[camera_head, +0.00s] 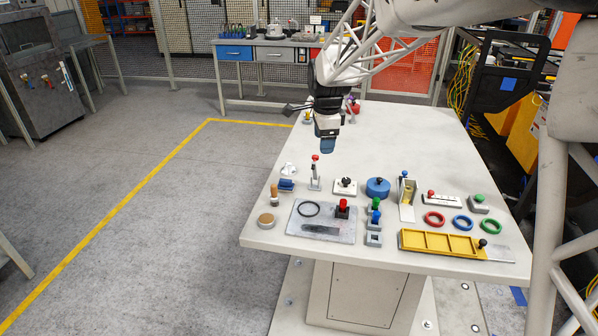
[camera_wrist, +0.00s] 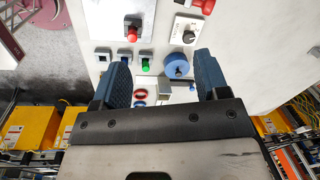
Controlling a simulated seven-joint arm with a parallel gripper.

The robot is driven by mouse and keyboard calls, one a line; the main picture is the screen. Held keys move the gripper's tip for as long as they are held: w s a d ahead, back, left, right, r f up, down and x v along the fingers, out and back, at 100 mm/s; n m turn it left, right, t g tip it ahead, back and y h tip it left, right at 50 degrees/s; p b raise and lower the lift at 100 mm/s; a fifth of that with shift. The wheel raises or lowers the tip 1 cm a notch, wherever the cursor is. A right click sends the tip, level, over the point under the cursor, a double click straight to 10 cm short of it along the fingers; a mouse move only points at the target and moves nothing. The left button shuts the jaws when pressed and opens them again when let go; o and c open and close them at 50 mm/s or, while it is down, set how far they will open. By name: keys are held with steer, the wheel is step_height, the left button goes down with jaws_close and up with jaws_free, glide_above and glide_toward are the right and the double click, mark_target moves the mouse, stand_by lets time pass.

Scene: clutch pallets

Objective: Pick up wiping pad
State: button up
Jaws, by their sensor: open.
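My gripper (camera_head: 328,146) hangs above the white table, its blue fingers pointing down and well clear of the objects. In the wrist view my gripper (camera_wrist: 165,82) has its two blue fingers wide apart, with nothing held between them. No object is plainly marked as the wiping pad. A small blue block (camera_head: 286,186) near the table's left edge could be it, but I cannot tell.
A yellow compartment tray (camera_head: 440,243) lies at the front right. Coloured rings lie behind it. The table's back half is mostly clear.

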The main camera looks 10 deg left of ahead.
mark_target(286, 180)
steer(key=w+a+f+m, duration=0.1)
steer(key=w+a+f, duration=0.1)
steer(key=a+f, duration=0.2)
steer(key=w+a+f+m, duration=0.1)
steer(key=w+a+f, duration=0.1)
steer(key=a+f, duration=0.2)
steer(key=w+a+f+m+g, duration=0.1)
steer(key=w+a+f+m, duration=0.1)
steer(key=a+f, duration=0.3)
steer(key=shift+w+f, duration=0.5)
steer(key=shift+f, duration=1.25)
steer(key=shift+s+f, duration=0.1)
steer(key=shift+f, duration=2.5)
steer(key=c, duration=1.1)
steer(key=shift+r, duration=0.15)
